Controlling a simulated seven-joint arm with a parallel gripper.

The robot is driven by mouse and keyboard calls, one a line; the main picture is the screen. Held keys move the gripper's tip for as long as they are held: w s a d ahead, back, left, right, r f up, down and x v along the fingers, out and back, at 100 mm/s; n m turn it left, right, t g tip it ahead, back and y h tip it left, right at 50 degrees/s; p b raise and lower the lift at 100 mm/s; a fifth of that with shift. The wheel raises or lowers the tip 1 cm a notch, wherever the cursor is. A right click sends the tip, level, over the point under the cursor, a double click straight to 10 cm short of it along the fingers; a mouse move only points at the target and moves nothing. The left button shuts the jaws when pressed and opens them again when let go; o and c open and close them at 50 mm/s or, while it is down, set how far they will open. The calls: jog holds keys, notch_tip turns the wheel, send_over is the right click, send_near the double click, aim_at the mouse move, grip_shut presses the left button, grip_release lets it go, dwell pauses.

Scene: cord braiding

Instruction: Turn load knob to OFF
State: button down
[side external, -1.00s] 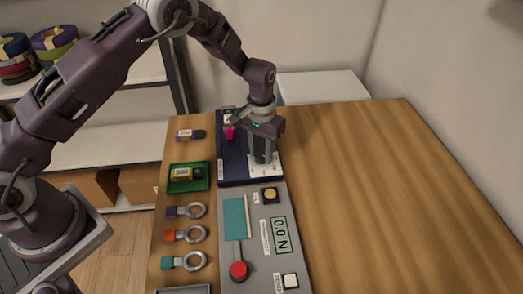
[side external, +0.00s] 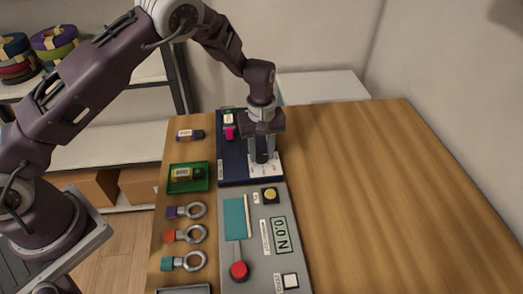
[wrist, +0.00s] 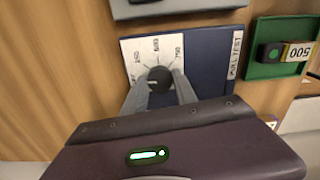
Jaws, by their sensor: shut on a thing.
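The load knob (wrist: 159,78) is a dark round dial on a white scale plate (wrist: 136,50), seen in the wrist view. The plate carries printed marks, including 250 and 500; I cannot make out an OFF mark. The plate lies on the dark blue pull test panel (wrist: 207,62), which also shows in the side view (side external: 232,169). My gripper (wrist: 160,88) points down with its two grey fingers on either side of the knob, closed on it. In the side view my gripper (side external: 263,157) stands over the scale plate and hides most of the knob.
A green tray (side external: 188,188) and several ring fittings (side external: 193,235) sit to the left. The table's right side is clear.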

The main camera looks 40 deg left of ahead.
aim_at(262, 154)
jog(key=shift+w+n, duration=0.1)
jog(key=shift+n, duration=0.4)
jog(key=c, duration=1)
grip_release()
jog(key=shift+o, duration=0.2)
notch_tip(262, 154, up, 7)
jog(key=shift+r, duration=0.1)
